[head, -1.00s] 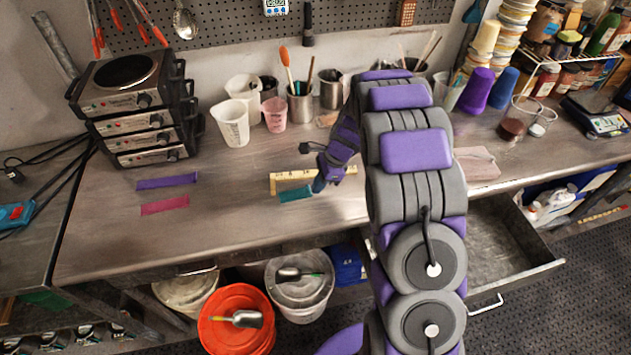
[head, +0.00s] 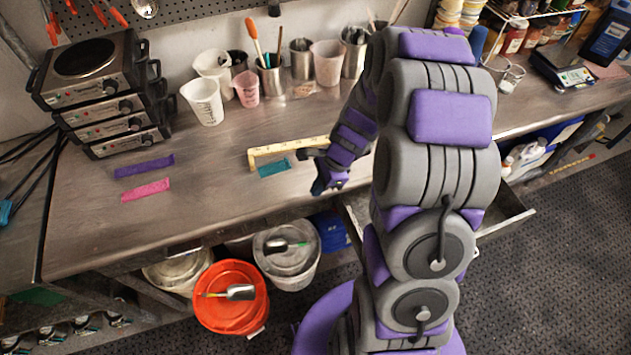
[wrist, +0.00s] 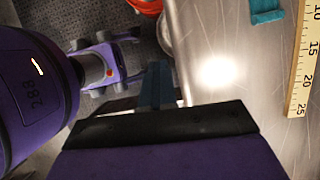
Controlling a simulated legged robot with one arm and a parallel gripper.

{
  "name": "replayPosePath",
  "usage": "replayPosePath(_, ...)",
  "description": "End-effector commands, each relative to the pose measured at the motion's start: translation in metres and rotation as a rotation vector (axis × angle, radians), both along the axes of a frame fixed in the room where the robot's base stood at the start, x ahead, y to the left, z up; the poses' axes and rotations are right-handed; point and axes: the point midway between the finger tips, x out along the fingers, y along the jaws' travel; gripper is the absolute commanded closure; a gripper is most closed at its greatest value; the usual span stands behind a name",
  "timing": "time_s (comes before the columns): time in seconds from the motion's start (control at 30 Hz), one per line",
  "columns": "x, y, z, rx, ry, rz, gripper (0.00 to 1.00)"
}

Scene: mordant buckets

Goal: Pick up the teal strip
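The teal strip (head: 274,168) lies flat on the metal bench, just in front of the yellow ruler. One end of it also shows at the top of the wrist view (wrist: 266,11). My gripper (head: 321,187) is above the bench's front edge area, to the right of the strip and nearer to me, apart from it. In the wrist view its black jaw edge crosses the lower middle, with a dark blue-teal piece beyond it. No strip is visibly held, and the jaw opening is not clear.
The yellow ruler (head: 290,148) lies behind the strip. A purple strip (head: 145,165) and a pink strip (head: 146,189) lie to the left. Cups stand behind, beside stacked hot plates (head: 105,95). An open drawer (head: 505,210) juts out at right; buckets (head: 230,297) stand below.

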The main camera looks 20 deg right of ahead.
Motion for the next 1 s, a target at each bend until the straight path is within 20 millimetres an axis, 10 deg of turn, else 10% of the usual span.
replayPosePath(0.23,-0.0003,0.0001,-0.0002,0.0,0.001,0.0,0.99)
replayPosePath(1.0,-0.0003,0.0003,-0.0002,0.001,0.001,-0.001,0.26)
